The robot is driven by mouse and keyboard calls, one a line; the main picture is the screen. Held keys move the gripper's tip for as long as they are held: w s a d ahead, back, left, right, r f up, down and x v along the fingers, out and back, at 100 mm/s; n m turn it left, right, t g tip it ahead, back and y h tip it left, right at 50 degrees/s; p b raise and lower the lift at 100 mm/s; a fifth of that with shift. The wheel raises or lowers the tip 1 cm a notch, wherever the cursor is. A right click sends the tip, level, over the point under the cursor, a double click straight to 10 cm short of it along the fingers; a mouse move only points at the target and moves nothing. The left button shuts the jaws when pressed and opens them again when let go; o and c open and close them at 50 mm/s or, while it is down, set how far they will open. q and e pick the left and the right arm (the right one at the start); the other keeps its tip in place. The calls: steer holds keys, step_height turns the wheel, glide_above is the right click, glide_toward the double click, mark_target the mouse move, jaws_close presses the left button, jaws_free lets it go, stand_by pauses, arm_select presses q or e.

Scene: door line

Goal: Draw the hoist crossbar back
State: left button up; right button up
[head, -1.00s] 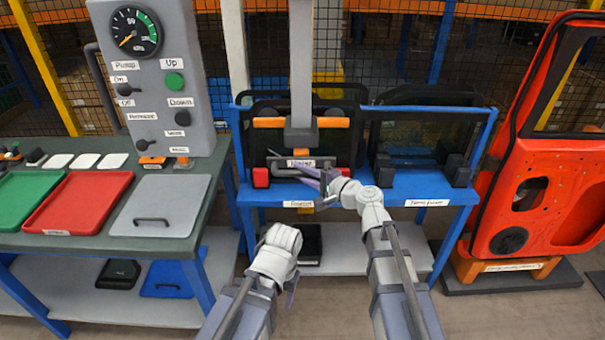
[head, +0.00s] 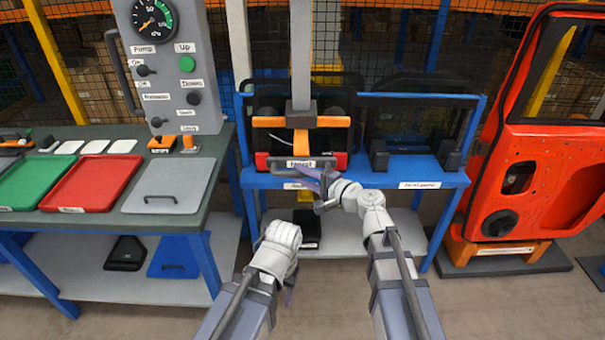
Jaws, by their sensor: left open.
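The hoist crossbar (head: 300,163) is a grey bar with a white label, held level below the orange part of the hoist (head: 302,121) in front of the left dark glass pane. My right gripper (head: 314,177) is just below the right half of the crossbar; its purple fingers overlap or nearly touch the bar's lower edge. Their gap is too small to make out, so I cannot tell if they hold the bar. My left gripper (head: 289,291) is low in the middle, open, pointing down and away from the crossbar, largely hidden by its wrist.
A blue rack table (head: 420,180) bears the panes. At left stands a bench with a green tray (head: 35,183), a red tray (head: 90,183) and a grey lid (head: 168,187), plus a control panel (head: 185,75). An orange-red door (head: 545,185) stands right. The near floor is clear.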

steer(key=shift+o, duration=1.4)
steer(key=shift+s, duration=0.15)
steer(key=shift+o, duration=0.3)
steer(key=p+v, duration=0.1)
steer(key=v, duration=0.6)
steer(key=shift+s+d, duration=0.2)
steer(key=shift+d, duration=0.1)
steer(key=s+a+f+n+g+h, duration=0.3)
steer(key=s+a+f+n+g, duration=0.45)
steer(key=s+f+n, duration=0.35)
steer(key=s+d+f+n+g+h, duration=0.3)
steer(key=s+d+f+h, duration=0.4)
steer(key=h, duration=0.3)
steer(key=shift+s+d+f+g, duration=0.3)
steer(key=shift+s+d+g, duration=0.1)
steer(key=shift+s+g, duration=0.2)
